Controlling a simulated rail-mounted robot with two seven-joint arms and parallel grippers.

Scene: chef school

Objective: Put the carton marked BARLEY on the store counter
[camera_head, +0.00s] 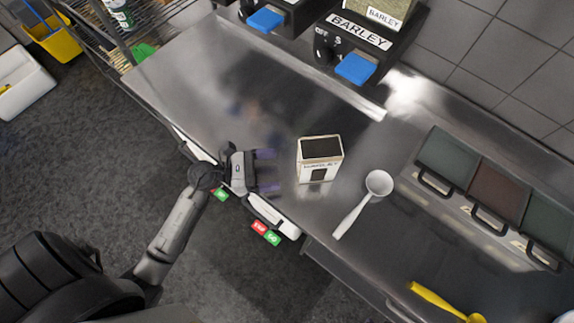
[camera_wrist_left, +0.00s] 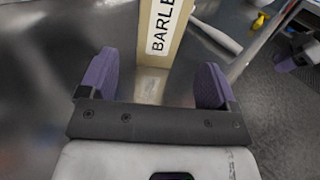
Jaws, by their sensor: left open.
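The carton marked BARLEY (camera_head: 320,160) is a cream box with a dark top. It stands upright on the steel counter (camera_head: 190,85). My left gripper (camera_head: 267,172) is open and empty at the counter's front edge, just left of the carton, its fingers pointing at it. In the left wrist view, the carton (camera_wrist_left: 160,40) rises ahead, centred between the purple fingertips (camera_wrist_left: 157,84), with its lower part showing beyond them. A pale part with dark purple pads (camera_wrist_left: 292,60) at the right edge there looks like my right gripper; its opening is unclear.
A white scoop (camera_head: 378,184) lies right of the carton, and a yellow one (camera_head: 440,300) farther right. Dispensers, one with a BARLEY label (camera_head: 359,33), stand at the back. Lidded bins (camera_head: 490,190) are at right. Counter left of the carton is clear.

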